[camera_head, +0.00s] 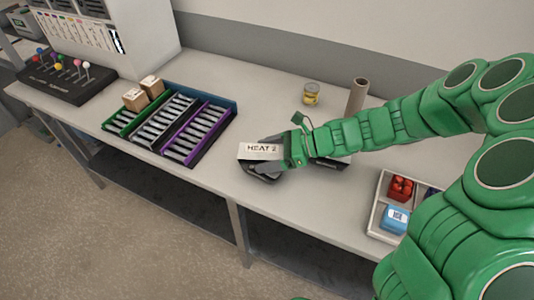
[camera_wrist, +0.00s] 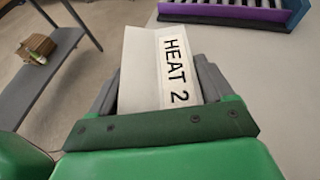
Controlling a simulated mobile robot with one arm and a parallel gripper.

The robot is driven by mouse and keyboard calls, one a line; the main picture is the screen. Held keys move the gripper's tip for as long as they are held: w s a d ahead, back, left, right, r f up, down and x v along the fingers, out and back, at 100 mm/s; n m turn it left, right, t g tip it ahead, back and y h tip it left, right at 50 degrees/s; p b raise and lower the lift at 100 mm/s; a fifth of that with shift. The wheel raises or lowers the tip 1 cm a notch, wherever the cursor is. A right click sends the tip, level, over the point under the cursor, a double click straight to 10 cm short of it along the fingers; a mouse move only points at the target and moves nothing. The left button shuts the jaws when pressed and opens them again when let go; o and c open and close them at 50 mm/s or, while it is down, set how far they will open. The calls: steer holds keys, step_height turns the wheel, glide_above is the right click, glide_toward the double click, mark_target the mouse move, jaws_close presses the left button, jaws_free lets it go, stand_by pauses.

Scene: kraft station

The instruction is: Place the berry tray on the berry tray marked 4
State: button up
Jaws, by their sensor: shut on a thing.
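My gripper (camera_head: 268,164) is shut on a white box marked "HEAT 2" (camera_head: 258,151), near the middle of the bench. In the wrist view the white box (camera_wrist: 140,65) sits between the dark grey fingers, its label facing up. The head view does not clearly show whether the box touches the bench. I see nothing that I can make out as a berry tray, and no mark "4" is readable. A dark object with a small label (camera_head: 327,163) lies just right of my gripper, partly hidden by my arm.
A yellow can (camera_head: 311,93) and an upright tube (camera_head: 357,95) stand behind my arm. A divided tray (camera_head: 372,221) is at right.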

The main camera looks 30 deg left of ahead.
steer(key=shift+f, duration=0.15)
steer(key=o, duration=1)
steer(key=shift+o, duration=0.2)
steer(key=shift+w+d+r, duration=0.1)
steer(key=shift+r, duration=0.1)
steer(key=v, duration=1.1)
steer(key=shift+d+r, duration=0.25)
steer(key=shift+d, duration=0.1)
